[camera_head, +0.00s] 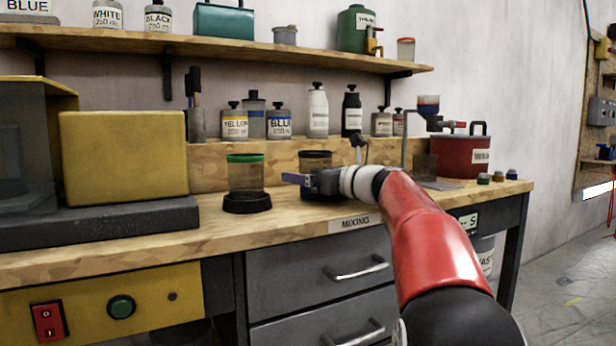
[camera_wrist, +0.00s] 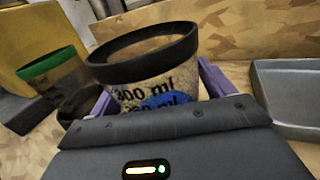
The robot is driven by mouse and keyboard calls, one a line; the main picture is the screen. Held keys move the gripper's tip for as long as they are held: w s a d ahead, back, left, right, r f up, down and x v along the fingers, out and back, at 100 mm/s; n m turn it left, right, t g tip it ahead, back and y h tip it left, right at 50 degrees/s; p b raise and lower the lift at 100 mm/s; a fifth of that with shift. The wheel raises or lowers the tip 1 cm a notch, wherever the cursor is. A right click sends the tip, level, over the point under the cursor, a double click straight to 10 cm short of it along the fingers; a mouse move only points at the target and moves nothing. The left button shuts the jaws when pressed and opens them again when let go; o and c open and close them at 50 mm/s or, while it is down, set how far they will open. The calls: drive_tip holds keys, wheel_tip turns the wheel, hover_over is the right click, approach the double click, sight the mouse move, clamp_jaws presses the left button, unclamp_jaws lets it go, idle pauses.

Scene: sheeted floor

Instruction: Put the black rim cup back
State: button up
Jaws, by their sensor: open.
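The black rim cup (camera_head: 315,160) stands on the wooden bench, partly hidden behind my gripper in the head view. In the wrist view the black rim cup (camera_wrist: 148,62) is clear, with volume marks and a blue patch on its wall. My gripper (camera_head: 290,179) is at bench height in front of the cup. In the wrist view its purple fingers (camera_wrist: 152,95) are open, one on each side of the cup. I cannot tell whether they touch it.
A green rim cup (camera_head: 245,172) stands in a black round base (camera_head: 247,203) to the left; it also shows in the wrist view (camera_wrist: 52,80). A yellow machine (camera_head: 122,155) is farther left. Bottles (camera_head: 279,122) line the back. A grey metal tray (camera_wrist: 287,95) lies right of the cup.

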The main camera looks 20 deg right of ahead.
drive_tip(key=v, duration=1.2)
drive_tip(key=shift+s+d, duration=0.1)
